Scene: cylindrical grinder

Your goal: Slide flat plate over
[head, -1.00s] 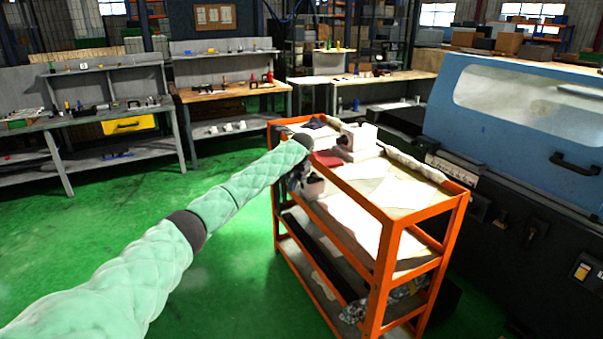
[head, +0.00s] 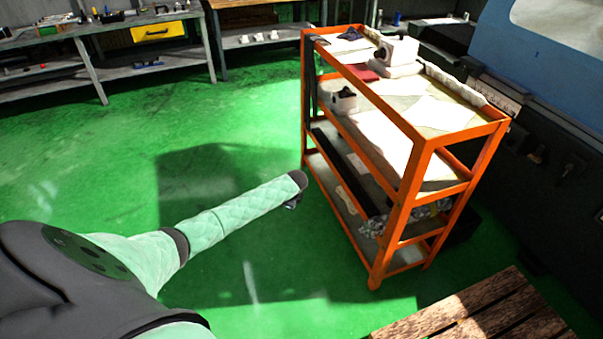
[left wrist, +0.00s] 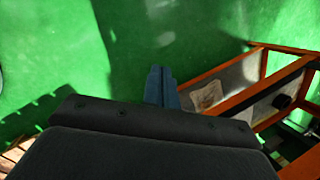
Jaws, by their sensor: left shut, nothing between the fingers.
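My left gripper (head: 293,201) is in front of the orange cart, on its left side, low over the green floor. In the left wrist view its two bluish fingers (left wrist: 161,86) are together, with nothing between them. The orange cart (head: 424,157) has several shelves. A thin pale flat piece (head: 351,199) lies on its lowest shelf; a pale flat piece also shows on a shelf in the left wrist view (left wrist: 207,96). I cannot tell which piece is the flat plate. Pale sheets (head: 440,113) lie on the top shelf. My right gripper is not in view.
A white block-shaped device (head: 396,55) and a red item (head: 361,72) are on the cart top. A long dark bar (head: 345,170) runs along a lower shelf. A wooden slatted platform (head: 470,315) is at the bottom right. The grinder (head: 545,75) stands behind. Floor left of the cart is clear.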

